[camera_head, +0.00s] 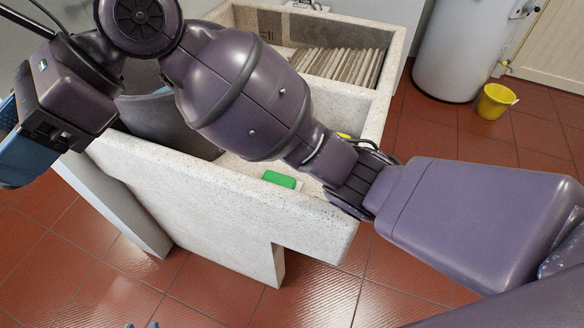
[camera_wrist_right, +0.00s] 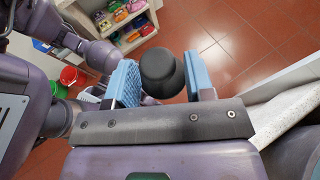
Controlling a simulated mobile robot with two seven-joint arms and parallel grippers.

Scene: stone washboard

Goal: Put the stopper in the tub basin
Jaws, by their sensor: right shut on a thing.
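The dark, rounded stopper (camera_wrist_right: 160,72) sits between the two blue fingers of my right gripper (camera_wrist_right: 157,84), which is shut on it. In the head view my right gripper (camera_head: 22,145) is at the left edge, outside the tub's left side; the stopper is not clear there. The pale stone tub basin (camera_head: 215,205) stands mid-picture, with a ribbed washboard (camera_head: 340,66) at its back. My right arm crosses over the basin and hides much of its inside and its drain.
A green block (camera_head: 279,179) lies on the tub's near ledge. A grey curved thing (camera_head: 165,122) shows at the tub's left. A yellow bucket (camera_head: 495,101) and white tank (camera_head: 458,50) stand behind right. The wrist view shows a shelf (camera_wrist_right: 130,38) and red bucket (camera_wrist_right: 68,75).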

